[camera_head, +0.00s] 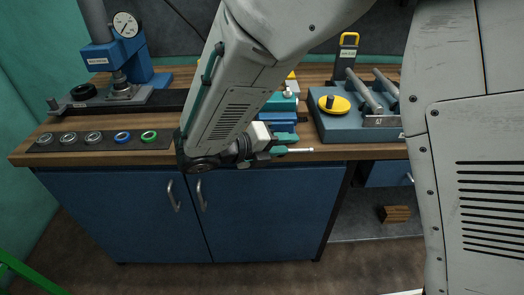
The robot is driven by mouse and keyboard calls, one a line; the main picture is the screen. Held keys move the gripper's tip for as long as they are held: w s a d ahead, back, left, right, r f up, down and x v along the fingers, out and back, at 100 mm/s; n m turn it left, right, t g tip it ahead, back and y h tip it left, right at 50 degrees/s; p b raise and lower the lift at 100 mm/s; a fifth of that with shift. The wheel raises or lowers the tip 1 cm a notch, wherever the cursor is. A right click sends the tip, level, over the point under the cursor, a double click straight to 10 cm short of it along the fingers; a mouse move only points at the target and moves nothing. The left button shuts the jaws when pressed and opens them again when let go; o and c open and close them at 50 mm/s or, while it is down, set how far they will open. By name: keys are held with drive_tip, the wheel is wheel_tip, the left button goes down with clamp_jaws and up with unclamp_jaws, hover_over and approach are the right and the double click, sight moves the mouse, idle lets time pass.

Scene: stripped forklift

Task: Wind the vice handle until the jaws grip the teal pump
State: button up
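The vice (281,117) is a blue block on the bench top, just right of my arm and partly hidden by it. A teal block (279,101) sits at its top, and it looks like the teal pump; I cannot tell whether the jaws touch it. A thin pale rod (302,150), apparently the vice handle, sticks out to the right at the bench's front edge. My gripper (270,152) is at the left part of this rod, in front of the vice. The fingers are small and partly hidden, so I cannot tell whether they are closed on the rod.
The wooden bench top (180,150) carries a blue press with a gauge (125,27) and a strip of several rings (95,139) at left. A grey-blue tray (330,125) with metal cylinders stands right. Blue cabinet doors (120,215) are below.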

drive_tip(key=a+f+n+t, duration=0.5)
drive_tip(key=a+f+n, duration=0.1)
drive_tip(key=a+n, duration=0.35)
drive_tip(key=shift+y, duration=0.3)
drive_tip(key=x, duration=0.7)
drive_tip(key=shift+w, duration=0.45)
clamp_jaws()
